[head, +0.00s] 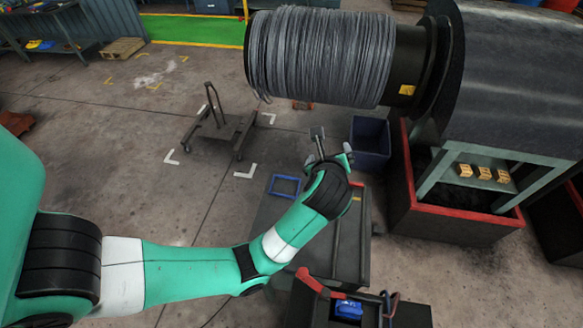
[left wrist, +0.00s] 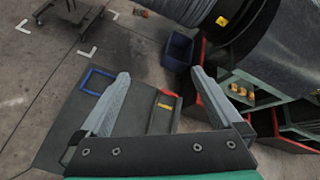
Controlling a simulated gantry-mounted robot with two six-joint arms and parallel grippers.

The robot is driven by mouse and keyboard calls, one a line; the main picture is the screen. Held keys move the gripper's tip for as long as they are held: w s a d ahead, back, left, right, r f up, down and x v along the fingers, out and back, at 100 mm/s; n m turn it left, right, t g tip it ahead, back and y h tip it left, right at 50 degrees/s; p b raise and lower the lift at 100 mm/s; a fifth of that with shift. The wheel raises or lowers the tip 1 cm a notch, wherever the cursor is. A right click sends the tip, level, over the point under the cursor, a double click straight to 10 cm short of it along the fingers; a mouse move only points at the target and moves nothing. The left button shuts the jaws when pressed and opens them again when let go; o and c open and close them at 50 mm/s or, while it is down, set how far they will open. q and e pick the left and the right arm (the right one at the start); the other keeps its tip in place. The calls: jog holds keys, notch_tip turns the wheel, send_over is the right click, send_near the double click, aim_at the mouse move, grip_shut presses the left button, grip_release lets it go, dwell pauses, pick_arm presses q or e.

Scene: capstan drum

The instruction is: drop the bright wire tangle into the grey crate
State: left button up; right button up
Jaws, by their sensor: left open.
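I cannot make out a bright wire tangle for certain in either view. A pale, whitish patch (head: 158,75) lies on the floor at the far left, too small to identify. No plainly grey crate shows; a dark blue-grey open bin (head: 370,155) stands on the floor below the drum, and it also shows in the left wrist view (left wrist: 178,50). My left gripper (head: 333,150) is open and empty above the dark bench, in front of the bin. Its two fingers stand wide apart in the left wrist view (left wrist: 160,80). My right gripper is not in view.
A large drum wound with grey wire (head: 320,55) hangs overhead. A red-rimmed dark container (head: 450,225) is at right. The dark bench (head: 345,245) carries a blue frame (head: 285,186). A red-handled tote (head: 318,285) is in front. A trolley (head: 220,130) stands at left on open floor.

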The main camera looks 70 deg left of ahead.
pick_arm(q)
jog(key=s+d+f+m+g+h, duration=0.1)
jog(key=s+d+f+g+h, duration=0.15)
jog(key=f, duration=0.55)
jog(key=s+d+f+m+g+h, duration=0.15)
jog(key=s+d+f+h, duration=0.25)
jog(key=f, duration=0.4)
jog(key=shift+n+g, duration=0.55)
jog(key=shift+g, duration=0.05)
jog(key=s+a+f+b, duration=0.1)
jog(key=f+b, duration=0.1)
jog(key=f, duration=0.1)
jog(key=s+a+f+b, duration=0.1)
jog(key=f+b, duration=0.1)
jog(key=f, duration=0.2)
jog(key=s+a+f+b, duration=0.1)
jog(key=s+f+b, duration=0.1)
jog(key=f+b, duration=0.1)
jog(key=shift+a+f, duration=0.1)
jog(key=shift+f, duration=0.4)
jog(key=shift+b+x, duration=0.75)
jog(key=shift+b, duration=0.2)
jog(key=shift+x, duration=1.15)
jog(key=shift+s+a+f, duration=0.1)
jog(key=shift+f, duration=0.15)
jog(key=c, duration=1.4)
jog(key=shift+r, duration=0.15)
